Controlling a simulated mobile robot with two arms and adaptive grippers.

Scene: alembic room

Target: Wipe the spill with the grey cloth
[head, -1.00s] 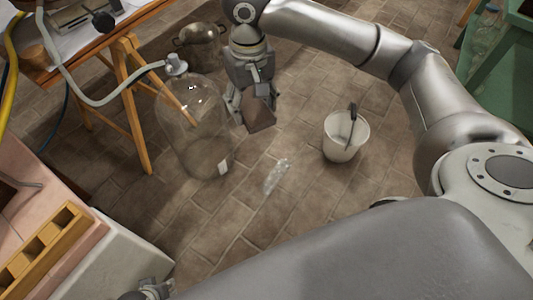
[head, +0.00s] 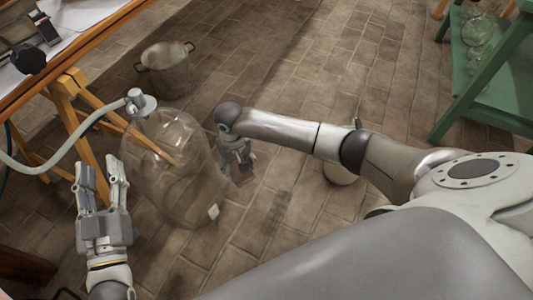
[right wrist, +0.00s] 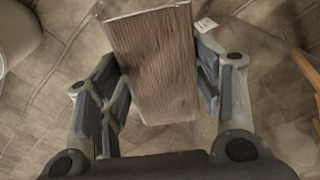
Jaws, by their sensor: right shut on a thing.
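The spill (head: 277,206) looks like a faint darker patch on the brick floor, just right of and nearer than the cloth. My left gripper (head: 101,175) is open and empty at the left, with its fingers up.
The large glass vessel (head: 175,185) stands close left of my right gripper. A pale bucket (head: 340,176) is partly hidden behind my right arm. A metal pot (head: 167,72) stands farther back. A wooden trestle table (head: 120,22) is at the left, a green shelf (head: 490,85) at the right.

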